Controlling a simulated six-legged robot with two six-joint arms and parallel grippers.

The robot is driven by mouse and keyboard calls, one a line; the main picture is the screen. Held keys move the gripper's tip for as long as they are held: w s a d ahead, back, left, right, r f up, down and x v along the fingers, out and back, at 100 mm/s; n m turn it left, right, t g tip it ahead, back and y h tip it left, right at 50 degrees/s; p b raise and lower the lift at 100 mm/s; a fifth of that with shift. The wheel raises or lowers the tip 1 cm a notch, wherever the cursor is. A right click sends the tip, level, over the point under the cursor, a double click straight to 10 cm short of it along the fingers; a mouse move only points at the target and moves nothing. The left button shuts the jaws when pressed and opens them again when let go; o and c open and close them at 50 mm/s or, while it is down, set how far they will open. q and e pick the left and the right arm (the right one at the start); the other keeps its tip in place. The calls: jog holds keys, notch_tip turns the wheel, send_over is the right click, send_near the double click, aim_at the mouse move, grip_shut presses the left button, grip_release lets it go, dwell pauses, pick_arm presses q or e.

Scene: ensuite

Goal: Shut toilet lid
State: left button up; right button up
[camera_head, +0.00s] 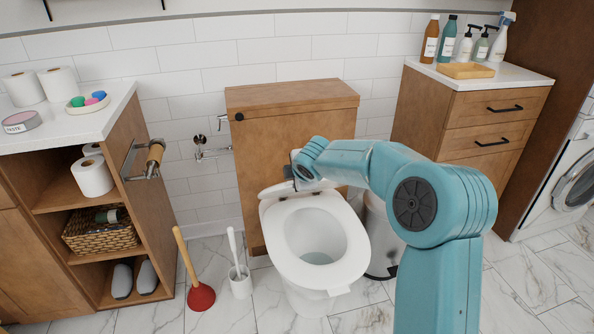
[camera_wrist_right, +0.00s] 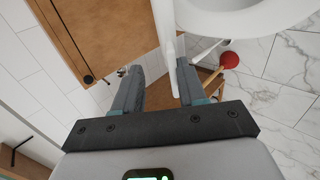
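The white toilet (camera_head: 318,292) stands in front of a wooden cabinet, its seat (camera_head: 348,245) down and the bowl uncovered. The lid is raised at the back; a white band of it (camera_head: 272,190) shows behind the seat and my right arm hides much of the rest. My right gripper (camera_head: 300,172) is behind the seat, partly hidden by its own arm. In the right wrist view, my right gripper (camera_wrist_right: 160,88) is open, with the thin white lid (camera_wrist_right: 167,38) running edge-on between its fingers, closer to the right-hand one. Contact cannot be told. My left gripper is out of view.
The wooden cabinet (camera_head: 262,150) stands close behind the toilet. A plunger (camera_head: 200,296) and toilet brush (camera_head: 239,280) stand on the floor at left. A bin (camera_head: 381,262) is at right, partly behind my arm. Side cabinets flank the toilet.

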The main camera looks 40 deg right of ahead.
jog(key=shift+f, duration=0.55)
jog(key=shift+s+a+r, duration=0.15)
jog(key=shift+s+r, duration=0.2)
jog(key=shift+r, duration=0.1)
jog(key=s+f+p+v, duration=0.1)
jog(key=p+v, duration=0.1)
jog(key=v, duration=1.5)
jog(key=shift+a+p, duration=0.3)
jog(key=shift+a, duration=0.05)
dwell(0.5)
